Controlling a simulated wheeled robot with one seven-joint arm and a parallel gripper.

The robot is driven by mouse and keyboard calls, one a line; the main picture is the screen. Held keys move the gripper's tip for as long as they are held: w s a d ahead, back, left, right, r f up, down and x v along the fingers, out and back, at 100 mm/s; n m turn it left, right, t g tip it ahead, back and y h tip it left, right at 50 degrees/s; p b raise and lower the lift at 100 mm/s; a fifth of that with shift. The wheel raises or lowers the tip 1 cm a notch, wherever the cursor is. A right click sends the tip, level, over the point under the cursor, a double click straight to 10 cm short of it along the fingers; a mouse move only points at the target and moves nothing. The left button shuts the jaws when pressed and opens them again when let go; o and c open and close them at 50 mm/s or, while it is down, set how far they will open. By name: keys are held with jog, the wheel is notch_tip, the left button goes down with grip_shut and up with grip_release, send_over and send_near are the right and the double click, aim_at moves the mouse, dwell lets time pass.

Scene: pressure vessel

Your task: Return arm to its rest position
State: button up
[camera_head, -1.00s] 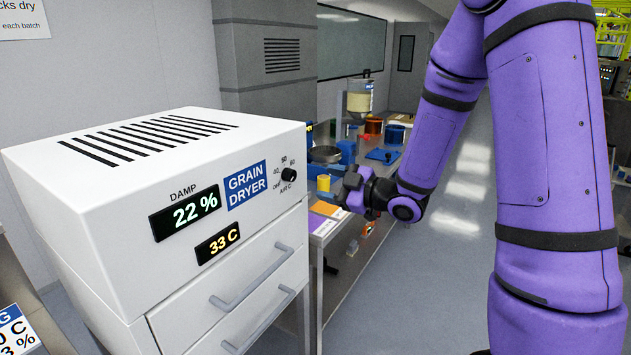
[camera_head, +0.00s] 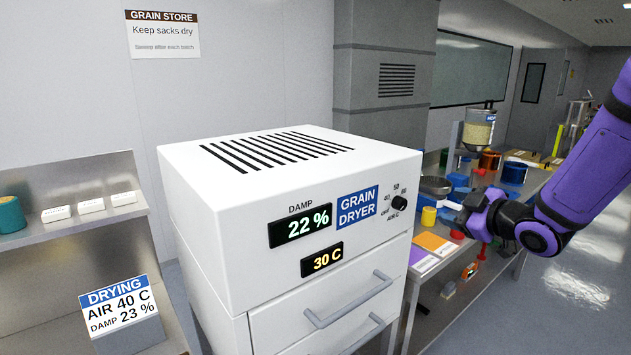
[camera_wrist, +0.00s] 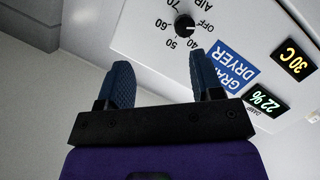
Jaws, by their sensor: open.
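My purple arm (camera_head: 590,165) reaches in from the right side of the head view. My gripper (camera_head: 472,214) is beside the right end of the grain dryer's front, near the air knob (camera_head: 399,203). In the wrist view, the two blue fingers of my gripper (camera_wrist: 160,82) are apart with nothing between them. The white grain dryer (camera_head: 290,190) shows damp 22 % and 30 C. In the wrist view the knob (camera_wrist: 184,26) lies beyond the fingertips, with a visible gap; it shows upside down there.
A bench (camera_head: 520,190) with a hopper (camera_head: 478,130), blue and orange containers and a yellow cup (camera_head: 429,216) stands behind my gripper. A drying card (camera_head: 118,305) reads air 40 C, damp 23 %. A shelf (camera_head: 75,224) is at the left. The floor (camera_head: 585,290) at the lower right is clear.

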jog(key=s+d+r+m+g+h, duration=0.3)
jog(key=s+r+m+h, duration=0.4)
jog(key=s, duration=0.2)
jog(key=s+a+r+m+g, duration=0.1)
jog(key=s+a+m+g, duration=0.1)
jog(key=s, duration=0.8)
jog(key=s+a+r+m+g, duration=0.1)
jog(key=s+a+m+g, duration=0.1)
jog(key=s, duration=0.8)
jog(key=shift+r+m+g+y, duration=0.15)
jog(key=shift+m+g+y, duration=0.25)
jog(key=shift+m+g, duration=0.5)
jog(key=shift+s, duration=0.1)
